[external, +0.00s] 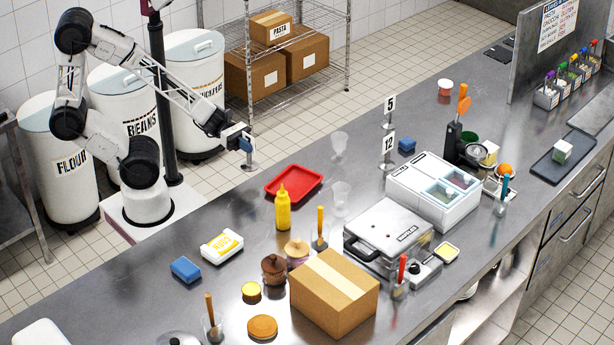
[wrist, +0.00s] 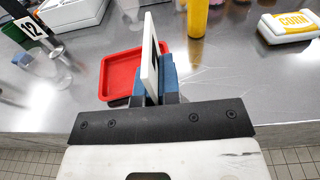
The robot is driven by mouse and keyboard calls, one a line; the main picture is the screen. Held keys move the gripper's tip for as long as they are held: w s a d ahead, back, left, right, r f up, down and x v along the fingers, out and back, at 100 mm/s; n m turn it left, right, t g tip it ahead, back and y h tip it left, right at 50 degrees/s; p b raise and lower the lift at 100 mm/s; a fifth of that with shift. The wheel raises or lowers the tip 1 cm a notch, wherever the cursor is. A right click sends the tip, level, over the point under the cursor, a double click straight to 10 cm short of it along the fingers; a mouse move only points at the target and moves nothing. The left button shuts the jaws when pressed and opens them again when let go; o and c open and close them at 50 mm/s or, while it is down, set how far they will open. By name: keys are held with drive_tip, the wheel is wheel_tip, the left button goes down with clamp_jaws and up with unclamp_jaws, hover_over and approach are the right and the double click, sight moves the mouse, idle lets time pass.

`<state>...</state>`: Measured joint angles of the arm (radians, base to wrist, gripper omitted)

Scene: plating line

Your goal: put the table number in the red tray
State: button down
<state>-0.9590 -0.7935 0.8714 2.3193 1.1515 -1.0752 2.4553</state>
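My gripper (external: 240,140) is shut on a table number, a white card (wrist: 149,62) on a stand with a round metal base (external: 250,166). The card is upright between the blue fingertips in the wrist view, its face turned nearly edge-on, so its number cannot be read. The empty red tray (external: 293,184) lies on the counter to the right of my gripper in the external view. In the wrist view the red tray (wrist: 118,78) lies beyond the fingers, partly hidden by them and the card. Two other table numbers, 5 (external: 389,105) and 12 (external: 388,145), stand on the counter.
A yellow squeeze bottle (external: 283,208) stands just in front of the tray. Clear cups (external: 340,192) stand to its right. A corn package (external: 222,246), a blue sponge (external: 186,270) and a cardboard box (external: 333,292) are farther forward.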

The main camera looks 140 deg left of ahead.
drive_tip(key=shift+s+d+f, duration=0.2)
drive_tip(key=shift+d, duration=0.1)
drive_tip(key=shift+w, duration=0.1)
drive_tip(key=w+a+f, duration=0.1)
drive_tip(key=w+a, duration=0.7)
drive_tip(key=w, duration=0.5)
drive_tip(key=shift+a+f, duration=0.25)
drive_tip(key=shift+a, duration=0.15)
drive_tip(key=shift+w, duration=0.1)
idle(0.4)
drive_tip(key=shift+f, duration=1.75)
drive_tip(key=shift+f, duration=0.2)
drive_tip(key=c, duration=1.3)
unclamp_jaws()
